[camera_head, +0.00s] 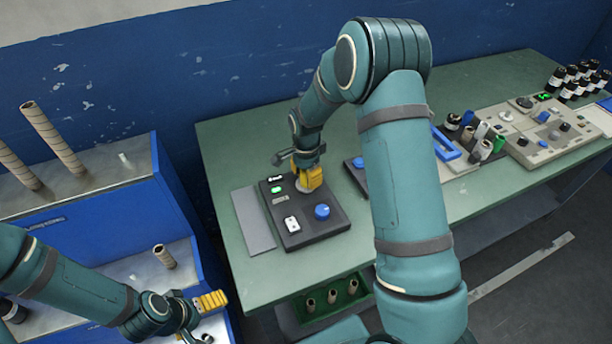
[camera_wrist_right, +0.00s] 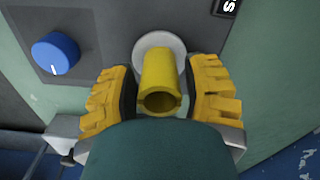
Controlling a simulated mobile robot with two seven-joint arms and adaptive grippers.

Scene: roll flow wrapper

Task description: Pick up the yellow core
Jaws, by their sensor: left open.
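The yellow core (camera_wrist_right: 160,80) is a short hollow tube in the right wrist view, with its open end towards the camera. It stands at a white round disc (camera_wrist_right: 158,42) on the dark control box (camera_head: 310,232). My right gripper (camera_wrist_right: 161,92) has one yellow finger on each side of the core, with narrow gaps showing. It also shows in the head view (camera_head: 309,179), low over the box, where its fingers hide the core. My left gripper (camera_head: 210,301) is open and empty at the lower left, by the blue cabinet (camera_head: 200,265).
The box has a blue knob (camera_head: 322,211) and a white switch (camera_head: 291,224). Brown tubes (camera_head: 52,138) stand on the blue cabinet. A green bin (camera_head: 333,299) with tubes is below the table edge. More panels and bottles (camera_head: 578,80) stand at right.

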